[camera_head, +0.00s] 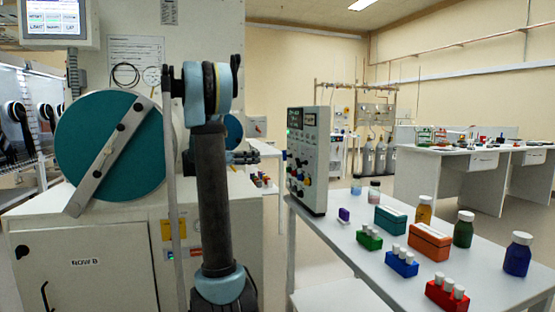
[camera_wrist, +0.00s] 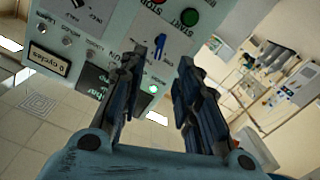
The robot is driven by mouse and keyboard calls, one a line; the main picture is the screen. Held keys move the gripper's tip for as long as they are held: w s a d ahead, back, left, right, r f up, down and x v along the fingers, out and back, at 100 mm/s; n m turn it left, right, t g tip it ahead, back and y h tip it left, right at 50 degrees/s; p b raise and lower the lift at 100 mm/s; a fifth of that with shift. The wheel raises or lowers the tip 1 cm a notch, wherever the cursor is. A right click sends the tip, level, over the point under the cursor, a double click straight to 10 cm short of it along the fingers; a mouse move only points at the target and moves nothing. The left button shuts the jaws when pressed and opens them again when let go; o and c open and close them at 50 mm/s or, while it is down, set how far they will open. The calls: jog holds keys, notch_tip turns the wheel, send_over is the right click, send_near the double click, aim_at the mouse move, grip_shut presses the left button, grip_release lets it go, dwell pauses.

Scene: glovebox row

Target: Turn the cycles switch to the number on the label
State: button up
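In the wrist view, a small blue switch lever (camera_wrist: 160,43) on the panel face (camera_wrist: 118,40) shows between and beyond the fingertips of my gripper (camera_wrist: 163,58). The fingers are apart with nothing between them; I cannot tell whether they touch the panel. A dark-framed label (camera_wrist: 48,61) at the panel's left appears to read "6 cycles". The dial markings around the lever are too small to read, so its setting is unclear.
A green START button (camera_wrist: 190,17) and a red button (camera_wrist: 157,2) sit near the lever. Bottles, vial racks and boxes crowd the table (camera_head: 395,285) behind the panel. The glovebox with its round teal door (camera_head: 85,130) stands left of my arm.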

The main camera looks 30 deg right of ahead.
aim_at(284, 156)
jog(key=x, duration=1.2)
jog(key=shift+w+d+r, duration=0.15)
jog(key=shift+w+r, duration=0.15)
jog(key=shift+r, duration=0.1)
grip_shut()
